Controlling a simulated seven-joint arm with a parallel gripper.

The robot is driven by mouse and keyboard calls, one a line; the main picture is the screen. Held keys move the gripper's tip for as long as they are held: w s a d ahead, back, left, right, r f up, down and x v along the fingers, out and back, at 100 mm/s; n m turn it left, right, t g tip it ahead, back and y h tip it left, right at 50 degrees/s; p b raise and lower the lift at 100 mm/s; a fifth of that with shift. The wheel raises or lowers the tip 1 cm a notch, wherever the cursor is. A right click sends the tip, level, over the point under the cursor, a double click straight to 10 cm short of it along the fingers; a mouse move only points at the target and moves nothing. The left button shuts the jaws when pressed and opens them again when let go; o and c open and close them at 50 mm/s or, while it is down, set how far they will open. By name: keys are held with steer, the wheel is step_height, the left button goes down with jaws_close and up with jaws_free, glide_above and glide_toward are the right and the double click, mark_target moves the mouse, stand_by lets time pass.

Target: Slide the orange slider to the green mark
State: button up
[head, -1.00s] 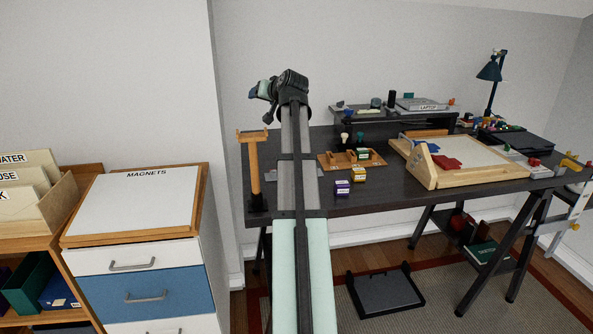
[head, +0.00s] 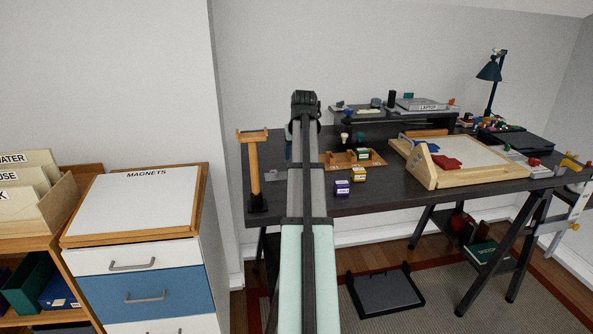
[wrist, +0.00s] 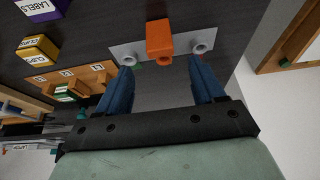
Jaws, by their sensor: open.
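The orange slider (wrist: 160,38) is in the wrist view, a block at the middle of a grey metal plate (wrist: 184,49) on the dark desk. A round grey post stands on each side of it, the left one (wrist: 123,52) and the right one (wrist: 200,48). A small bit of green (wrist: 136,66) shows at the plate's edge near the left post; I cannot tell whether it is the whole mark. My gripper (wrist: 164,82) is open and empty, its blue fingers spread on either side below the slider, apart from it. In the head view my arm hides the slider.
A wooden T-shaped stand (head: 253,170) is at the desk's left end. Yellow (head: 358,174) and purple (head: 342,187) boxes and a wooden rack (head: 368,160) are right of my arm. A wooden-framed board (head: 470,160) lies farther right.

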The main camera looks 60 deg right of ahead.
steer(key=x, duration=0.9)
steer(key=shift+w+d+f, duration=0.1)
steer(key=shift+w+f, duration=0.05)
steer(key=shift+f, duration=0.1)
jaws_close()
stand_by(0.4)
